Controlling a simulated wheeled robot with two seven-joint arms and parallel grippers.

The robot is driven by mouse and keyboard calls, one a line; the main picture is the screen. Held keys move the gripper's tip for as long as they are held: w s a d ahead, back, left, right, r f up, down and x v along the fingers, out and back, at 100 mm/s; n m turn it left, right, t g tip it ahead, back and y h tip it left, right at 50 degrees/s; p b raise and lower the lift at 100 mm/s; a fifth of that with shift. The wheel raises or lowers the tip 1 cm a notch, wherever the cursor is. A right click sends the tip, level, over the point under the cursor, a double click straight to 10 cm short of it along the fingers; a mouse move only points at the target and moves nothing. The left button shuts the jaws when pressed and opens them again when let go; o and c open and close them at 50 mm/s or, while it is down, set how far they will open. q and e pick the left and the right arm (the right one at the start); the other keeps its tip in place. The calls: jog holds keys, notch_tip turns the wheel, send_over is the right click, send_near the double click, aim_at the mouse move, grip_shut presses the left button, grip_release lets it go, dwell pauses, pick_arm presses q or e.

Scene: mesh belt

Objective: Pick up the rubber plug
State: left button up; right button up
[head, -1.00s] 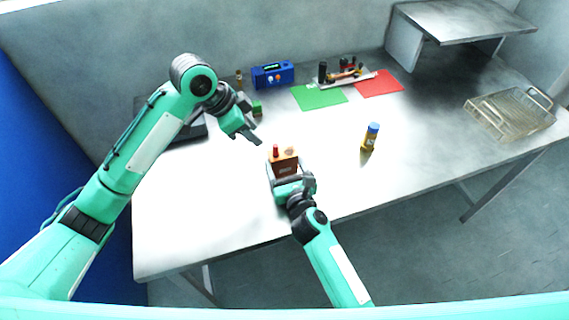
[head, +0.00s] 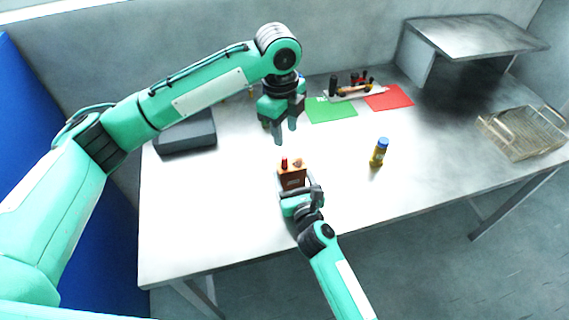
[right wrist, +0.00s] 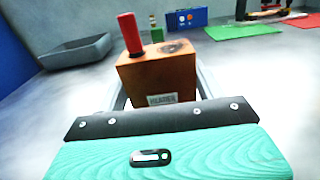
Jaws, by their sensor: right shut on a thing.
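A brown wooden block (head: 292,179) stands near the table's front edge; it also shows in the right wrist view (right wrist: 160,80). A red cylinder (right wrist: 131,34), perhaps the rubber plug, stands upright on its left side, with a dark round spot on the top beside it. The red cylinder shows in the head view too (head: 284,162). My right gripper (head: 296,193) is shut on the block from the front, a finger on each side. My left gripper (head: 286,136) points down, empty, fingers apart, above and behind the block, not touching it.
A yellow bottle with a blue cap (head: 380,152) stands to the right. Behind are a green mat (head: 331,112), a red mat (head: 389,98) and a tray of tools (head: 352,95). A grey bin (head: 187,138) is at left, a wire basket (head: 522,135) at right. A blue box (right wrist: 187,18) stands behind.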

pick_arm(q)
jog(key=m, duration=0.1)
send_over(284, 157)
jog(key=shift+y, duration=0.4)
jog(key=f, duration=0.5)
jog(key=shift+s+f, duration=0.15)
jog(key=shift+s, duration=0.15)
jog(key=shift+w+f, duration=0.15)
jog(key=shift+f, duration=1.4)
jog(key=shift+w+f, duration=0.15)
jog(key=shift+f, duration=1.35)
jog(key=shift+c, duration=0.2)
grip_shut()
